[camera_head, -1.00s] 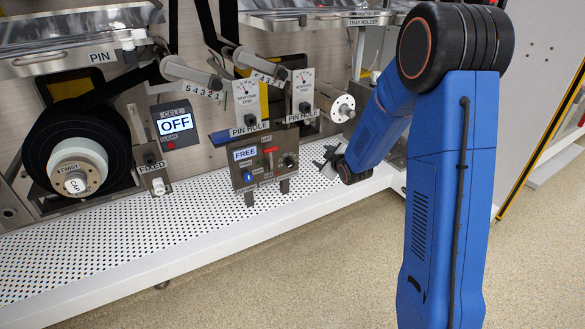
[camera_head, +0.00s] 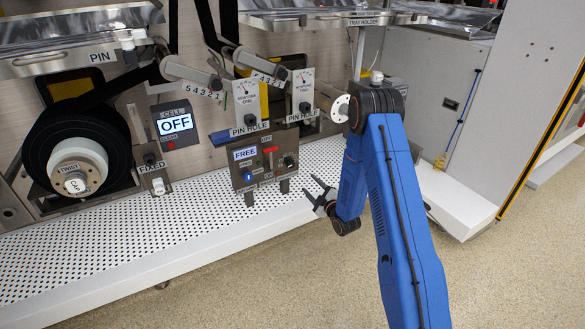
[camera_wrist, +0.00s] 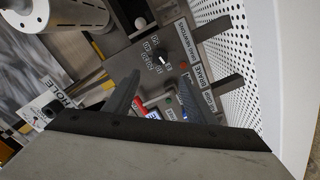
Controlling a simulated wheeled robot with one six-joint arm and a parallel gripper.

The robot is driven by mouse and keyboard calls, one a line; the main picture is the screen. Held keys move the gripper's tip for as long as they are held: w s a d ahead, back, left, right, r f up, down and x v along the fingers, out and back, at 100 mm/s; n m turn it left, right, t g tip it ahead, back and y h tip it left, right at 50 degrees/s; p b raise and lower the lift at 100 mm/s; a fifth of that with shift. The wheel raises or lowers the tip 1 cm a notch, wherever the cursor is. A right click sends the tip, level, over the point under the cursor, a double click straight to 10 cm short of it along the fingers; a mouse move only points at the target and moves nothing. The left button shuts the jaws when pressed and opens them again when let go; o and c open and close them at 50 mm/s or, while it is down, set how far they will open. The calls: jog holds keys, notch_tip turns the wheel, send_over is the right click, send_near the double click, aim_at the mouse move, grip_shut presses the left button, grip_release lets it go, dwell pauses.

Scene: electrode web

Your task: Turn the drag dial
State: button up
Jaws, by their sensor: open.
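The drag dial is a small black knob (camera_head: 289,161) at the right of the brake control panel (camera_head: 252,173) in the head view. In the wrist view the dial (camera_wrist: 165,61) has a white pointer mark and a ring of numbers. My gripper (camera_head: 311,187) is open and empty, right of the panel and a little below the dial. In the wrist view the two fingers (camera_wrist: 160,78) point towards the panel, with the dial just beyond the tips and roughly between them. They appear apart from it. The panel's display (camera_head: 244,154) reads FREE.
A red lever (camera_head: 269,150) and a blue knob (camera_head: 248,178) sit on the same panel, left of the dial. White rollers (camera_head: 340,107) stick out above. A perforated white shelf (camera_head: 180,228) runs below. The floor (camera_head: 300,280) in front is clear.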

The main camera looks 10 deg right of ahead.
aim_at(291, 165)
jog(key=x, duration=1.7)
jog(key=shift+w+f, duration=0.1)
jog(key=shift+w, duration=0.05)
jog(key=shift+c, duration=0.3)
jog(key=c, duration=1)
